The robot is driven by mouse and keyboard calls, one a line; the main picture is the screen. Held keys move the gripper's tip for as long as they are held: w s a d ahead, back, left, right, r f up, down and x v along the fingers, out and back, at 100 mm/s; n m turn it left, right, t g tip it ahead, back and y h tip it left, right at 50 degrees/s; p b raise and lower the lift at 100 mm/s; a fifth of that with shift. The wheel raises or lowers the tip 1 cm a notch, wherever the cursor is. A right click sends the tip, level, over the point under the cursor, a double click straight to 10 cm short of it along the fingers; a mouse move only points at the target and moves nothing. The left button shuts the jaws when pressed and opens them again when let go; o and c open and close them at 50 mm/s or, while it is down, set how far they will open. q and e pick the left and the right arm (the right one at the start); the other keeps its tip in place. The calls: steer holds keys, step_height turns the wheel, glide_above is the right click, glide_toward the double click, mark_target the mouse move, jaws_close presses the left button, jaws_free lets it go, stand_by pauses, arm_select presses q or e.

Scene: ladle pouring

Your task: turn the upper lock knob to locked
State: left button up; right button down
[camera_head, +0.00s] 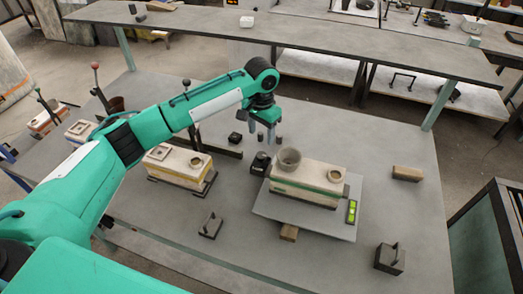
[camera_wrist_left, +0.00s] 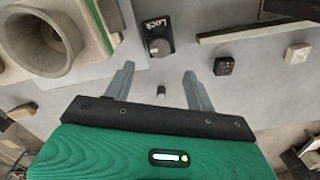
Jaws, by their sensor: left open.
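A lock knob (camera_wrist_left: 160,47) sits on a black plate lettered "Lock" in the left wrist view. It is just beyond and between the open fingers of my left gripper (camera_wrist_left: 158,72), with no visible contact. In the head view the dark knob unit (camera_head: 261,161) stands at the upper left corner of a grey plate (camera_head: 275,207), beside the mould block. My left gripper (camera_head: 263,128) is above the table, up from that corner, pointing down, open and empty. Which way the knob points is hard to tell. A second lock knob cannot be made out. My right gripper is not in view.
The mould block (camera_head: 300,187) carries a grey cup (camera_head: 289,160). A green level (camera_head: 351,212) lies on the plate. A small dark block (camera_head: 235,138) is left of the gripper. A dark handled weight (camera_head: 389,260) and a brown block (camera_head: 407,173) stand right, with bare table between.

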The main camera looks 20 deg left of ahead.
mark_target(261, 155)
arm_select(q)
step_height(261, 155, down, 9)
steer(key=shift+f+p, duration=0.2)
steer(key=shift+p, duration=0.5)
steer(key=c, duration=1)
